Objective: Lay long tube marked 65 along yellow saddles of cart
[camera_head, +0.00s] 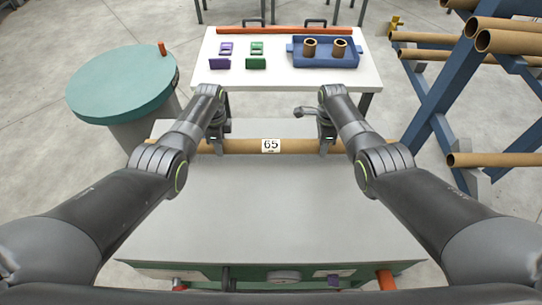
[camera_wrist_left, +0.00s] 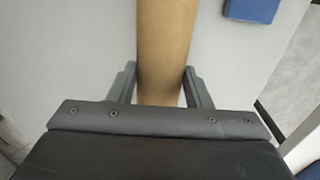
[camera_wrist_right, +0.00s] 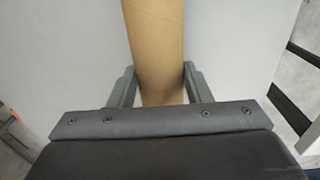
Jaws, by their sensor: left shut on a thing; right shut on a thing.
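The long brown tube (camera_head: 305,146) bears a white label reading 65 (camera_head: 271,146) at its middle. It lies crosswise over the grey machine top; I cannot tell whether it touches that top. My left gripper (camera_head: 217,146) is shut on the tube left of the label, and the tube runs between its fingers in the left wrist view (camera_wrist_left: 163,60). My right gripper (camera_head: 327,146) is shut on the tube right of the label; the tube also shows in the right wrist view (camera_wrist_right: 156,50). My arms partly hide the tube's ends. I cannot make out the cart's saddles for sure.
Behind stands a white table (camera_head: 290,78) with a blue tray (camera_head: 325,52) holding two short brown cores, plus purple and green blocks. A round teal-topped drum (camera_head: 122,82) is at left. A blue rack (camera_head: 445,95) with brown tubes stands at right, a small yellow piece (camera_head: 397,23) beyond.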

